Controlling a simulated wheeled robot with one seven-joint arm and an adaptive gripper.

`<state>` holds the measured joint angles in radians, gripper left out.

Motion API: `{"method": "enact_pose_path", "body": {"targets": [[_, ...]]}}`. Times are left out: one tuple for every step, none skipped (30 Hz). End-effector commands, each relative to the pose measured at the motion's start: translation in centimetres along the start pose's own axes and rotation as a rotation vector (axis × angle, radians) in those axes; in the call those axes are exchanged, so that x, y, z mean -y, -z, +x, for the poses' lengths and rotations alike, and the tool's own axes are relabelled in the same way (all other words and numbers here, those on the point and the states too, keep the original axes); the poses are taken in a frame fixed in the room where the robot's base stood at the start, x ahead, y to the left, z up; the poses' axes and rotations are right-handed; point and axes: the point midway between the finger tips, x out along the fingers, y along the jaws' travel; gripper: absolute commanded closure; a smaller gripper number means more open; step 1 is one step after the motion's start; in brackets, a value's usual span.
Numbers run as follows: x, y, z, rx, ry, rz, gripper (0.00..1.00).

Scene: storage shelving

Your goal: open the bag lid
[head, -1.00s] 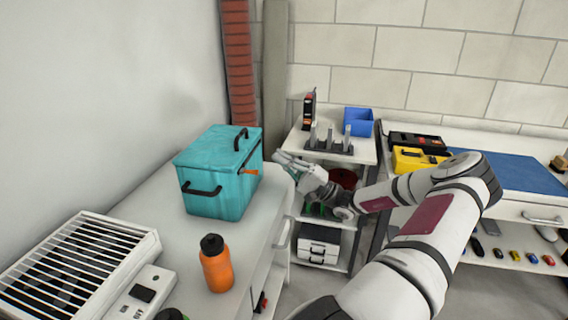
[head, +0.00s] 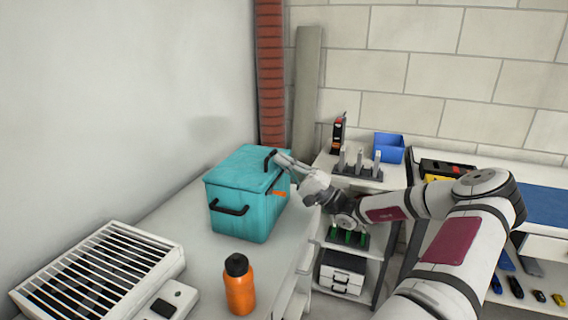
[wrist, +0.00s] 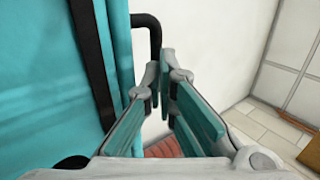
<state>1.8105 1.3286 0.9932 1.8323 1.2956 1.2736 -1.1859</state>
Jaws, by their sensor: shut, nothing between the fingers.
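The teal bag (head: 240,210) stands on the white counter with its lid (head: 240,168) closed. A black handle (head: 270,160) sits on the lid's right side, and another black handle (head: 230,209) is on the front. An orange latch (head: 278,192) shows on the right side. My gripper (head: 279,157) is at the lid's upper right edge, close by the black handle. In the wrist view, my gripper (wrist: 166,75) has its fingertips together with nothing between them. The black handle (wrist: 148,22) is just beyond the tips. The teal bag surface (wrist: 40,100) fills the left; I cannot tell whether the fingers touch it.
An orange bottle (head: 239,288) stands on the counter in front of the bag. A white vented box (head: 95,280) is at the front left. A shelf with a blue bin (head: 389,147) stands behind my arm. The wall is close behind the bag.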

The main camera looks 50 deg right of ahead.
Motion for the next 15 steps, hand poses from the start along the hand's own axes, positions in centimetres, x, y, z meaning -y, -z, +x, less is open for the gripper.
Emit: {"method": "enact_pose_path", "body": {"targets": [[0.02, 0.0, 0.0, 0.0, -0.001, 0.0, 1.0], [0.05, 0.0, 0.02, 0.0, -0.002, 0.0, 1.0], [0.1, 0.0, 0.05, 0.0, -0.004, 0.0, 1.0], [0.17, 0.0, 0.09, 0.0, -0.007, 0.0, 1.0], [0.24, -0.01, 0.14, 0.0, -0.01, 0.0, 1.0], [0.36, -0.01, 0.24, 0.0, -0.016, 0.0, 1.0], [0.48, -0.02, 0.32, 0.0, -0.022, -0.001, 1.0], [0.61, -0.02, 0.43, 0.0, -0.029, -0.001, 1.0], [0.74, -0.01, 0.54, 0.0, -0.038, -0.001, 1.0], [0.79, -0.01, 0.6, 0.0, -0.043, -0.001, 1.0], [0.8, 0.0, 0.64, 0.0, -0.047, -0.001, 1.0], [0.79, 0.01, 0.65, 0.0, -0.05, -0.001, 1.0], [0.81, 0.01, 0.69, 0.0, -0.053, -0.001, 1.0], [0.85, 0.01, 0.73, 0.0, -0.056, -0.001, 1.0], [0.91, 0.01, 0.79, 0.0, -0.06, -0.001, 1.0]]}}
